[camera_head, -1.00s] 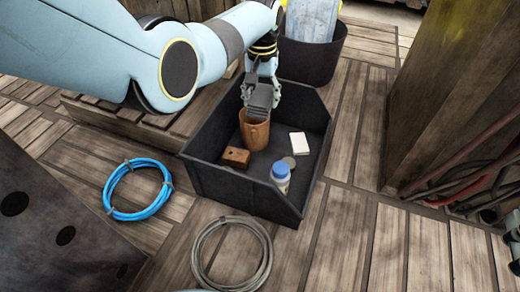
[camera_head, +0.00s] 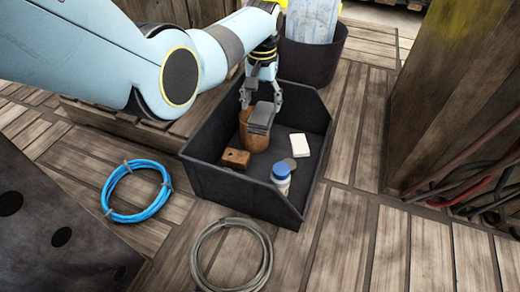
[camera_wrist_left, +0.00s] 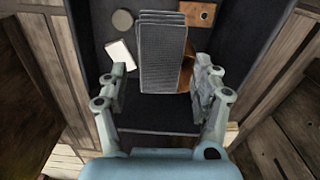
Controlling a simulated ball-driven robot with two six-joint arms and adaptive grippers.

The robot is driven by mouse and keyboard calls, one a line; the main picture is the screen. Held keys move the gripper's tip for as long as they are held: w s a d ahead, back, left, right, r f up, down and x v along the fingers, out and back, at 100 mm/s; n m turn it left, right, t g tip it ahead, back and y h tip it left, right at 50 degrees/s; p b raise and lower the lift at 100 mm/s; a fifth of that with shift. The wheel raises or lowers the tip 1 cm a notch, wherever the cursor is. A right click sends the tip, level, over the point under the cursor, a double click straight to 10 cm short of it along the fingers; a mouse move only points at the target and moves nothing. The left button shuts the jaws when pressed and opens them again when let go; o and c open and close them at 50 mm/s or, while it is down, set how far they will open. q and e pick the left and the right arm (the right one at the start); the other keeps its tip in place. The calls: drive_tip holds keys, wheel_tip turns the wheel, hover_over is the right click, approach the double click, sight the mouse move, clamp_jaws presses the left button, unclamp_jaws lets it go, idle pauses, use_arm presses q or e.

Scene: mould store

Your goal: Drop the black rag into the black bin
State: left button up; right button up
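The black rag (camera_head: 261,117), a dark grey folded pad, is inside the black bin (camera_head: 235,192), an open-topped box with a low front. It lies over or against a brown cup (camera_head: 250,138); the exact contact is hard to tell. My left gripper (camera_head: 262,96) is just above the rag with its fingers spread. In the left wrist view the rag (camera_wrist_left: 161,60) shows beyond and between the open fingers (camera_wrist_left: 162,85), with a gap on each side. My right gripper is not in view.
The bin also holds a brown block (camera_head: 236,159), a white box (camera_head: 300,145), a blue-capped bottle (camera_head: 281,177) and a grey disc. A blue cable coil (camera_head: 112,200) and a grey coil (camera_head: 203,252) lie on the planks. A dark tub (camera_head: 310,62) stands behind; a wooden wall (camera_head: 450,100) rises right.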

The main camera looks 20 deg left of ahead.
use_arm(q)
drive_tip(key=shift+o, duration=1)
wheel_tip(320, 180, up, 12)
